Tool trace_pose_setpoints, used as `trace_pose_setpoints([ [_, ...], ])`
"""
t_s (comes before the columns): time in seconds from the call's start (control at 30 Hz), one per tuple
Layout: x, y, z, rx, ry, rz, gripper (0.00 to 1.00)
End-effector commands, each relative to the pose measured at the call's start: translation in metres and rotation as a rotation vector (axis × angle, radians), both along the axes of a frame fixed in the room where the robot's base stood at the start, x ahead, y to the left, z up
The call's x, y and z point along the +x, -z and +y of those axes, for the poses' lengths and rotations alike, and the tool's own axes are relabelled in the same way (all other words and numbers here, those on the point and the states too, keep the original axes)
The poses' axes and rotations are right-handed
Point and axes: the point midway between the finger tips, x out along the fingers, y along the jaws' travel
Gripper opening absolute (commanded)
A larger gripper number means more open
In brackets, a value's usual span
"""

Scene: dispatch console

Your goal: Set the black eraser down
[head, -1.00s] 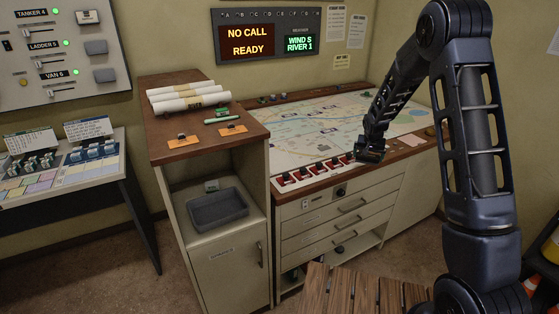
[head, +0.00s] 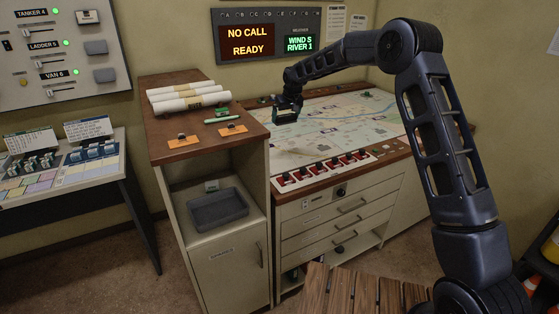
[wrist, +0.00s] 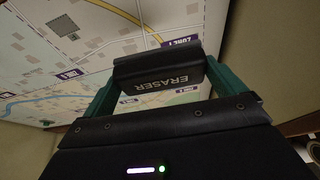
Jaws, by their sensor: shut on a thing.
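The black eraser (wrist: 160,76), a block with the word ERASER on its side, sits between the two green fingers in the wrist view. My gripper (head: 285,117) is shut on it. In the head view my gripper is over the left part of the map table (head: 340,125). The eraser is too small and dark to pick out clearly there. The map surface shows beyond the eraser in the wrist view. I cannot tell the exact gap between the eraser and the map.
A row of red switches (head: 322,167) lines the map's front edge. The taller wooden-topped cabinet (head: 165,140) at left bears rolled papers (head: 188,96), a green item (head: 222,112) and orange cards. A grey tray (head: 217,209) lies on its lower shelf. Much of the map is clear.

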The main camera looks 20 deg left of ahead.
Motion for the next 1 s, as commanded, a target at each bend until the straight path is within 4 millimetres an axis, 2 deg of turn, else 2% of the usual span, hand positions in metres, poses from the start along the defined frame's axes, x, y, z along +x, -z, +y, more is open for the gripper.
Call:
trace_pose_setpoints([
  [0.1, -0.006, -0.006, 0.018, 0.000, -0.035, 0.000, 0.72],
  [0.27, -0.008, 0.002, 0.025, -0.001, -0.050, 0.001, 0.72],
  [0.8, -0.008, 0.116, 0.024, -0.002, -0.048, 0.002, 0.72],
  [1.0, -0.008, 0.143, 0.024, -0.002, -0.048, 0.001, 0.72],
])
